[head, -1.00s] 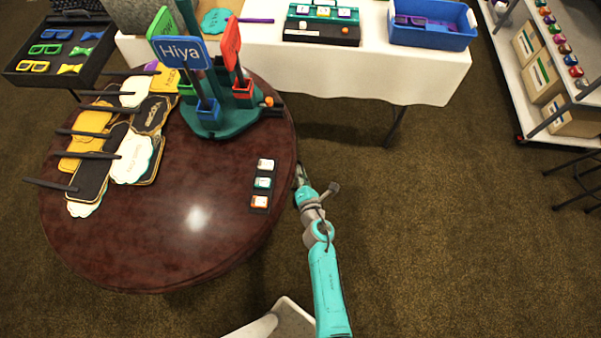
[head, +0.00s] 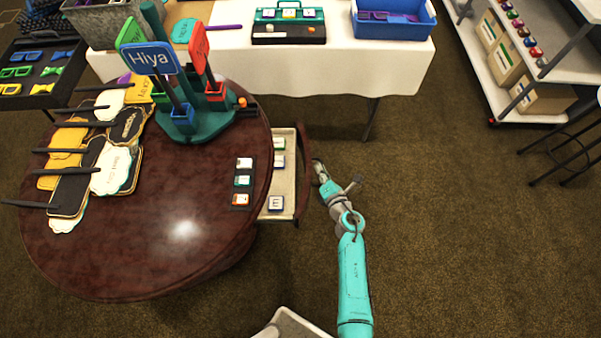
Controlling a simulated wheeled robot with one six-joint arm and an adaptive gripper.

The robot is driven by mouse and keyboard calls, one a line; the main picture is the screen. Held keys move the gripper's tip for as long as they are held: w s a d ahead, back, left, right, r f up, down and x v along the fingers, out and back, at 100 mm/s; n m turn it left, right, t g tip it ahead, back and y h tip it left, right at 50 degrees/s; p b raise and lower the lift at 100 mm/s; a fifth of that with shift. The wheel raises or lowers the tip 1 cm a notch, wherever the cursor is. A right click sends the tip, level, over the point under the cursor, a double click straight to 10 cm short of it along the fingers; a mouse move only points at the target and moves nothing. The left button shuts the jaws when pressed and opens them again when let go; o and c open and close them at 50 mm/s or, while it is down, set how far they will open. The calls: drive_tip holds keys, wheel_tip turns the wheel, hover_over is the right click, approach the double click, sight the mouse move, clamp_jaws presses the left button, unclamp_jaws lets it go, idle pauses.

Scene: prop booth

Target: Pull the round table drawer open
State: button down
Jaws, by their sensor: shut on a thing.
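The round table (head: 130,250) is dark polished wood. Its drawer (head: 287,185) stands out from the table's right side, with a pale interior and a curved dark wood front (head: 303,150). Small letter tiles (head: 276,203) lie inside it. My gripper (head: 315,165) is at the outer side of the drawer front, shut on the drawer's handle. The handle itself and the fingertips are too small and hidden to make out clearly.
On the table are a teal stand (head: 190,128) with coloured signs, a short column of letter tiles (head: 242,181) and several sign props (head: 115,170). A white-clothed table (head: 330,70) stands behind. Carpet (head: 450,220) is clear to the right.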

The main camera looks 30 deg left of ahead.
drive_tip(key=w+d, duration=0.8)
drive_tip(key=d, duration=0.5)
drive_tip(key=c, duration=1.5)
unclamp_jaws()
drive_tip(key=v, duration=1.2)
drive_tip(key=shift+s+f, duration=0.1)
